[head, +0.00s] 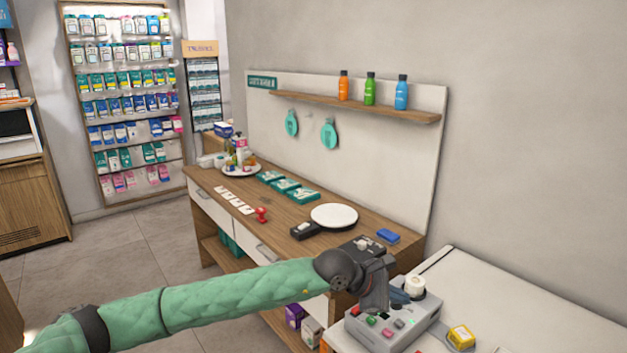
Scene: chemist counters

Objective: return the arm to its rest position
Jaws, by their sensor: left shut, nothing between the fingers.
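My left arm (215,298), in a green padded sleeve, reaches in from the left across the lower part of the head view. Its dark gripper (376,305) points down over a grey device (407,332) with coloured buttons on the white counter at the right. The fingers are shut with nothing between them. They hide part of the device, and I cannot tell whether they touch it. My right gripper is not in view.
A white roll (415,286) is beside the gripper, and a yellow item (461,336) lies right of the device. The wooden counter (285,213) behind holds a white round plate (334,215), green boxes (286,186) and a red stamp (262,214). Bare white countertop (510,300) lies at right.

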